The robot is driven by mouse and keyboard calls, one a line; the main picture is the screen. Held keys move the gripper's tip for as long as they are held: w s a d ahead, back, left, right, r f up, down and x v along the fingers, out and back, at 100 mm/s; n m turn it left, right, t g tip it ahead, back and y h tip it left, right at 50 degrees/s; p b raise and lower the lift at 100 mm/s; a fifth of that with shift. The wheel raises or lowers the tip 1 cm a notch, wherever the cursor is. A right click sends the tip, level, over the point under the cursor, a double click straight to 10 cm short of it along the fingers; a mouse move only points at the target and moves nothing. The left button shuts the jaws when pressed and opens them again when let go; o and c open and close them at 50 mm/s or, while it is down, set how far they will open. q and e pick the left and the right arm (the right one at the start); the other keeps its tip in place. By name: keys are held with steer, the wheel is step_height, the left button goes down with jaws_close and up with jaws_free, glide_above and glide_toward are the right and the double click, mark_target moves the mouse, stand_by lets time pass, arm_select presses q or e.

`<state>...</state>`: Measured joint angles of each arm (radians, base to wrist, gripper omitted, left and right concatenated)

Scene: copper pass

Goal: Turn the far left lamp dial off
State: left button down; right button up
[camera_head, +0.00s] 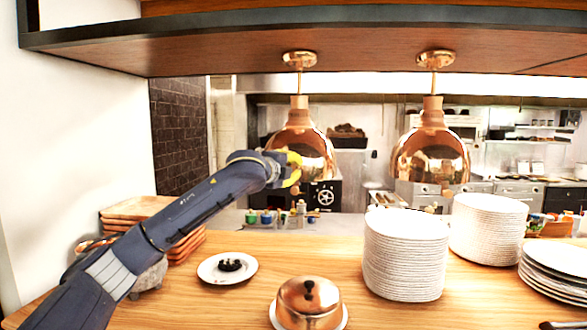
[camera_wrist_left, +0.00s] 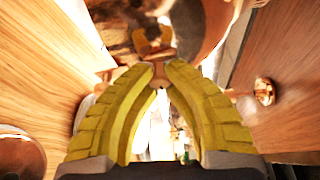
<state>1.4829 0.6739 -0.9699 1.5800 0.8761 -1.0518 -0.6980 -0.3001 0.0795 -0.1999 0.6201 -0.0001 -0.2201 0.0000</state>
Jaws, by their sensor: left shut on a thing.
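The left copper lamp (camera_head: 312,150) hangs from the overhead shelf. My left gripper (camera_head: 294,168) has yellow fingers and reaches the lamp's left side. In the left wrist view the gripper (camera_wrist_left: 160,70) is shut on the dial, close against the lamp. Which way the dial is turned cannot be told. My right gripper is not in view.
A second copper lamp (camera_head: 430,150) hangs to the right. The wooden shelf (camera_head: 220,50) runs overhead.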

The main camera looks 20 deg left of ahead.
arm_select(q)
steer(key=c, duration=1.2)
jaws_free()
steer(key=v, duration=1.2)
